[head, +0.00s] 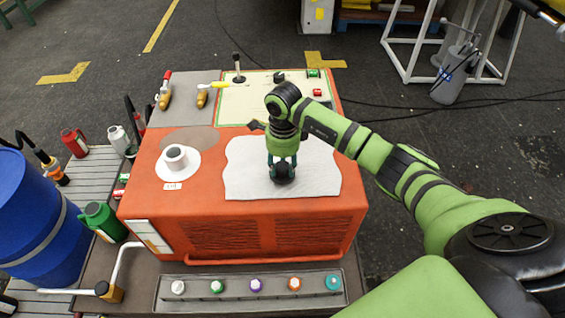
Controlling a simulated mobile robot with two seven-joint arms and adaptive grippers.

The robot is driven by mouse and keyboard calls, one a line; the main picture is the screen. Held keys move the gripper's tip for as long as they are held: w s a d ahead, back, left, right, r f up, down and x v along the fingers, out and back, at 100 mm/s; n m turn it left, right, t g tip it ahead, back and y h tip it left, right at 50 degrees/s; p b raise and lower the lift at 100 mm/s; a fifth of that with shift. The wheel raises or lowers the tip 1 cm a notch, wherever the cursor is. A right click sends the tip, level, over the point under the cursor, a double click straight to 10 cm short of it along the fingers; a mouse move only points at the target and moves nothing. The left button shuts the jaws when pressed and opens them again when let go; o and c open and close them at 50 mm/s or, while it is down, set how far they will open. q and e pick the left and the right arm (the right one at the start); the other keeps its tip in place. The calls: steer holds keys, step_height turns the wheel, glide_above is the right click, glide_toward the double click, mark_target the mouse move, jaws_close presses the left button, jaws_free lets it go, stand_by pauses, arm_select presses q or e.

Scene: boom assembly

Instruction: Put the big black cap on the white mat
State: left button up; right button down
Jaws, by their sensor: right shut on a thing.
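The white mat (240,181) lies flat on the top of the orange machine, right of its middle. My right gripper (282,172) comes in from the right and points down over the mat. It is shut on the big black cap (284,175), a dark round piece between its fingertips. The cap is at or just above the mat; I cannot tell whether it touches. The fingers hide part of the cap. My left gripper does not show.
A white cup-like part (176,158) stands on a white disc left of the mat. Tools with wooden handles (165,98) lie on a grey plate behind. A panel with a lever (238,72) is at the back. A tray with several coloured knobs (255,286) is in front.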

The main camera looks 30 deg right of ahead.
mark_target(283, 165)
steer(key=shift+f, duration=0.3)
steer(key=c, duration=0.8)
jaws_free()
steer(key=shift+o, duration=0.2)
steer(key=shift+r, duration=0.15)
steer(key=shift+w+r, duration=0.1)
steer(key=shift+r, duration=0.15)
step_height(283, 165, up, 12)
steer(key=b, duration=0.3)
steer(key=shift+f, duration=0.2)
